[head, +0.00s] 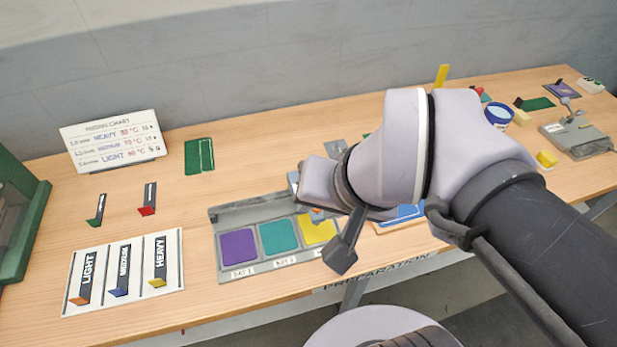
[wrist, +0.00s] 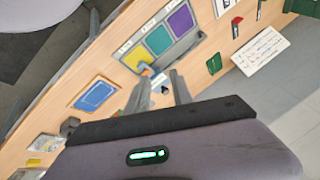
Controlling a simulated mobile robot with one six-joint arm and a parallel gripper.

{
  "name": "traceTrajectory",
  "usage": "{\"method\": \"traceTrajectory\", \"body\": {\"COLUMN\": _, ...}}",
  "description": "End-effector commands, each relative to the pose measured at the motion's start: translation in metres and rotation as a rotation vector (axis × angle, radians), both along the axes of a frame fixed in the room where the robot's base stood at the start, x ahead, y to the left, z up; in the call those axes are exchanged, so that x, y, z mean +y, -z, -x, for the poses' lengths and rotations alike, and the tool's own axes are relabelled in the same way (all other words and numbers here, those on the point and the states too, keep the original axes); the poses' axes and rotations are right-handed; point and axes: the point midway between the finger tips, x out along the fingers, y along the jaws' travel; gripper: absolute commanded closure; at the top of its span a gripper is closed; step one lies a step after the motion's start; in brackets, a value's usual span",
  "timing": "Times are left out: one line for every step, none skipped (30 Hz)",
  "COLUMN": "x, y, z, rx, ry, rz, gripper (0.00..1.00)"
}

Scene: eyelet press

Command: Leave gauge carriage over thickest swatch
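A grey gauge tray (head: 231,218) holds a purple swatch (head: 238,246), a teal swatch (head: 278,236) and a yellow swatch (head: 317,229) in a row. The wrist view also shows the purple (wrist: 181,20), teal (wrist: 159,40) and yellow (wrist: 138,57) swatches. My gripper (wrist: 160,78) is at the tray's yellow end, fingers apart. A small grey, white and orange part, perhaps the gauge carriage, shows between and just beyond the fingertips; contact cannot be judged. My wrist hides this end in the head view. Swatch thicknesses cannot be told.
A card labelled LIGHT, MEDIUM, HEAVY (head: 140,248) lies left of the tray, with a printed chart (head: 113,141) standing behind. A blue pad (wrist: 96,95) lies beyond the yellow end. A grey device (head: 577,137) and a blue cup (head: 498,115) are at right.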

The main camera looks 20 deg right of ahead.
Motion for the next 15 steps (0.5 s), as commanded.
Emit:
{"method": "traceTrajectory", "body": {"x": -0.003, "y": -0.029, "z": -0.022, "rx": 0.056, "ry": 0.026, "rz": -0.001, "gripper": 0.61}}
{"method": "traceTrajectory", "body": {"x": -0.005, "y": -0.042, "z": -0.039, "rx": 0.100, "ry": 0.051, "rz": 0.000, "gripper": 0.55}}
{"method": "traceTrajectory", "body": {"x": -0.009, "y": -0.056, "z": -0.064, "rx": 0.158, "ry": 0.088, "rz": 0.002, "gripper": 0.52}}
{"method": "traceTrajectory", "body": {"x": -0.012, "y": -0.064, "z": -0.083, "rx": 0.202, "ry": 0.117, "rz": 0.006, "gripper": 0.52}}
{"method": "traceTrajectory", "body": {"x": -0.015, "y": -0.068, "z": -0.102, "rx": 0.243, "ry": 0.147, "rz": 0.011, "gripper": 0.52}}
{"method": "traceTrajectory", "body": {"x": -0.019, "y": -0.071, "z": -0.126, "rx": 0.295, "ry": 0.186, "rz": 0.019, "gripper": 0.52}}
{"method": "traceTrajectory", "body": {"x": -0.022, "y": -0.070, "z": -0.142, "rx": 0.331, "ry": 0.214, "rz": 0.026, "gripper": 0.52}}
{"method": "traceTrajectory", "body": {"x": -0.024, "y": -0.068, "z": -0.157, "rx": 0.363, "ry": 0.241, "rz": 0.032, "gripper": 0.52}}
{"method": "traceTrajectory", "body": {"x": -0.027, "y": -0.063, "z": -0.174, "rx": 0.399, "ry": 0.273, "rz": 0.041, "gripper": 0.52}}
{"method": "traceTrajectory", "body": {"x": -0.030, "y": -0.059, "z": -0.185, "rx": 0.423, "ry": 0.293, "rz": 0.048, "gripper": 0.52}}
{"method": "traceTrajectory", "body": {"x": -0.031, "y": -0.055, "z": -0.194, "rx": 0.441, "ry": 0.312, "rz": 0.054, "gripper": 0.52}}
{"method": "traceTrajectory", "body": {"x": -0.033, "y": -0.049, "z": -0.203, "rx": 0.462, "ry": 0.333, "rz": 0.061, "gripper": 0.52}}
{"method": "traceTrajectory", "body": {"x": -0.034, "y": -0.045, "z": -0.208, "rx": 0.472, "ry": 0.344, "rz": 0.064, "gripper": 0.52}}
{"method": "traceTrajectory", "body": {"x": -0.035, "y": -0.042, "z": -0.211, "rx": 0.481, "ry": 0.352, "rz": 0.067, "gripper": 0.52}}
{"method": "traceTrajectory", "body": {"x": -0.036, "y": -0.038, "z": -0.214, "rx": 0.487, "ry": 0.359, "rz": 0.070, "gripper": 0.52}}
